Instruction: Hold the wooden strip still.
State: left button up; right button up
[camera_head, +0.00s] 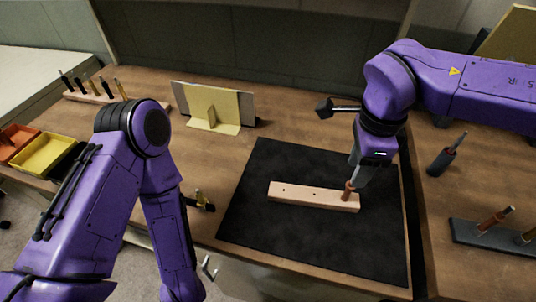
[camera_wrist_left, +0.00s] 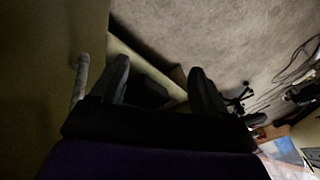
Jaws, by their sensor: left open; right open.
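The pale wooden strip (camera_head: 300,197) lies flat on the black mat (camera_head: 268,235), with small dark holes along its top. A brown, handle-like piece (camera_head: 348,191) stands at the strip's right end. My right gripper (camera_head: 356,179) points down just above that end, beside the brown piece. Its jaws are open; I cannot tell whether they touch the piece or the strip. My left gripper (camera_wrist_left: 155,88) shows in the left wrist view with fingers apart and nothing between them. It is away from the strip, facing the floor.
A picture-like board on a light wooden stand (camera_head: 213,106) is behind the mat. Yellow (camera_head: 45,154) and orange bins are at left, near a rack of tools (camera_head: 100,98). A dark tool rack (camera_head: 490,238) stands at right. The mat's front is clear.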

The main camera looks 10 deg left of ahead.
pick_arm(q)
jog(key=s+d+r+g+h, duration=0.1)
jog(key=d+r+g+h, duration=0.15)
jog(key=d+r, duration=0.4)
jog(key=s+d+r+g+h, duration=0.1)
jog(key=d+r+h, duration=0.2)
jog(key=d, duration=0.7)
jog(key=s+d+r+g+h, duration=0.1)
jog(key=d+r+g+h, duration=0.15)
jog(key=d+r, duration=0.45)
pick_arm(e)
jog(key=shift+s+d, duration=0.1)
pick_arm(q)
notch_tip(320, 180, up, 18)
jog(key=n+t, duration=0.6)
jog(key=n, duration=0.5)
send_over(282, 190)
jog(key=a, duration=0.5)
jog(key=x, duration=0.9)
jog(key=shift+d+f, duration=0.2)
jog(key=shift+d, duration=0.35)
jog(key=shift+s+d+f, duration=0.1)
jog(key=shift+d+f, duration=0.05)
jog(key=shift+f, duration=0.05)
